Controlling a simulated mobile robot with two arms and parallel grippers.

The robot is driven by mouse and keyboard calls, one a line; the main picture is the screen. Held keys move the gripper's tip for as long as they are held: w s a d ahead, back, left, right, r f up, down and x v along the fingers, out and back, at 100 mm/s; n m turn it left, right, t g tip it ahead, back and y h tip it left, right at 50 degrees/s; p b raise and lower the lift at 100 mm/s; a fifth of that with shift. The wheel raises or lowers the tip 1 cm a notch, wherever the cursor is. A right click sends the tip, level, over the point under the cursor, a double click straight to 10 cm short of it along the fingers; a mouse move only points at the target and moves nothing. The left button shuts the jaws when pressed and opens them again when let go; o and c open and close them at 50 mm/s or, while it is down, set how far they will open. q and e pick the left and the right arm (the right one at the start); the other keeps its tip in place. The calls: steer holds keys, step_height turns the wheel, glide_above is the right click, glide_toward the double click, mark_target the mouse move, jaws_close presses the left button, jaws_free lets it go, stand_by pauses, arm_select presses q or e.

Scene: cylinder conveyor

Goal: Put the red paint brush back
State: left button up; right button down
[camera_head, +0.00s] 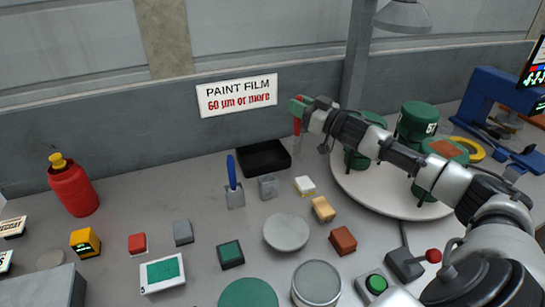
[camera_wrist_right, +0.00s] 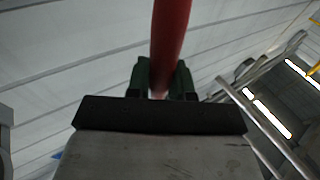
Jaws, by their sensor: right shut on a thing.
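My right gripper (camera_head: 299,105) is in the upper middle of the head view, at the end of the arm that comes in from the right. Its green fingers are shut on the red paint brush (camera_head: 297,126), whose red part shows just below them, above the back of the table. In the right wrist view the red handle (camera_wrist_right: 171,35) runs up between the green fingers (camera_wrist_right: 164,85). The brush's bristles cannot be made out. A grey holder block (camera_head: 268,187) stands with no brush visible in it. My left gripper is not in view.
A blue brush (camera_head: 231,172) stands upright in another grey holder (camera_head: 235,198), beside a black tray (camera_head: 264,158). A round white turntable (camera_head: 385,195) with green cans (camera_head: 417,122) lies right. Small blocks, discs and a red bottle (camera_head: 73,187) are spread over the table.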

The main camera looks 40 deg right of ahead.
arm_select(q)
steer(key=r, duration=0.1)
steer(key=p, duration=0.1)
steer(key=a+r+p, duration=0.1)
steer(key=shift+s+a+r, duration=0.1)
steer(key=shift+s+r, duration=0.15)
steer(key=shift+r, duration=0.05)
arm_select(e)
steer(key=w+a+f, duration=0.1)
steer(key=a+f, duration=0.8)
steer(key=shift+w+f, duration=0.25)
steer(key=shift+w, duration=0.05)
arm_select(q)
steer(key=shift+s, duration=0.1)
arm_select(e)
steer(key=shift+f, duration=0.4)
steer(key=c, duration=1)
jaws_free()
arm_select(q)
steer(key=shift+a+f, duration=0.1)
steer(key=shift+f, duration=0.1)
